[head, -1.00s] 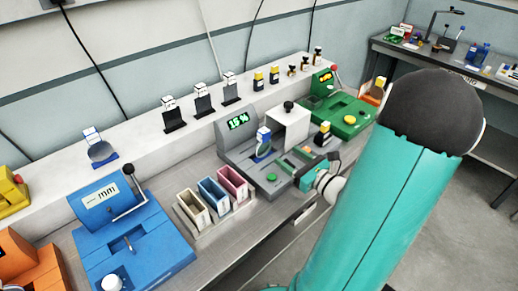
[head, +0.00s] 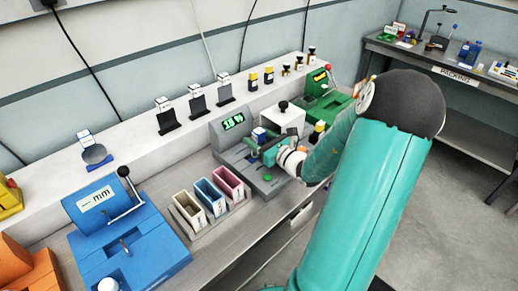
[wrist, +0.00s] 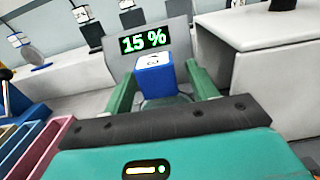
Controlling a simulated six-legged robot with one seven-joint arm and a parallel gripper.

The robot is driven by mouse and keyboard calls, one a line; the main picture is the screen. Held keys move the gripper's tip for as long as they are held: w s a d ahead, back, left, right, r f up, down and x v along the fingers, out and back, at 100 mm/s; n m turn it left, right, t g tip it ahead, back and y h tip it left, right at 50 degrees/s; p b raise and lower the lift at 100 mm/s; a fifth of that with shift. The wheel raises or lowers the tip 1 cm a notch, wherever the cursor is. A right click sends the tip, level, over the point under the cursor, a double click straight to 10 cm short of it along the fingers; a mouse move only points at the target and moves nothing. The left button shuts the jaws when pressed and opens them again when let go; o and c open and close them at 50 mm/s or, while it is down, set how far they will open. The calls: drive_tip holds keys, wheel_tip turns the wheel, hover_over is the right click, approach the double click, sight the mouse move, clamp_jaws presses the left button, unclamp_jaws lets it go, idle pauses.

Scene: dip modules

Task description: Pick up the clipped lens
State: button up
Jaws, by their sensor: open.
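A blue clip with a white top (wrist: 154,77) stands upright at the grey machine (wrist: 172,33), in front of its green "15 %" display. In the head view this clip (head: 259,134) is partly hidden by my arm, and the lens below it cannot be made out. My gripper (wrist: 162,88) is open, with one green finger on each side of the blue clip. I cannot tell whether either finger touches it. My gripper (head: 260,148) also shows at the grey machine in the head view. Another blue-clipped round lens (head: 94,154) stands on the white ledge at the left.
A white box (head: 284,118) with a black knob stands right of the clip, close to my gripper. Three coloured bins (head: 211,196) and a blue machine (head: 125,235) stand to the left. A green machine (head: 322,103) is beyond. Several small holders line the ledge (head: 140,128).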

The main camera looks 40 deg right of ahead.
drive_tip(key=c, duration=1.1)
drive_tip(key=shift+c, duration=0.2)
drive_tip(key=shift+r, duration=0.2)
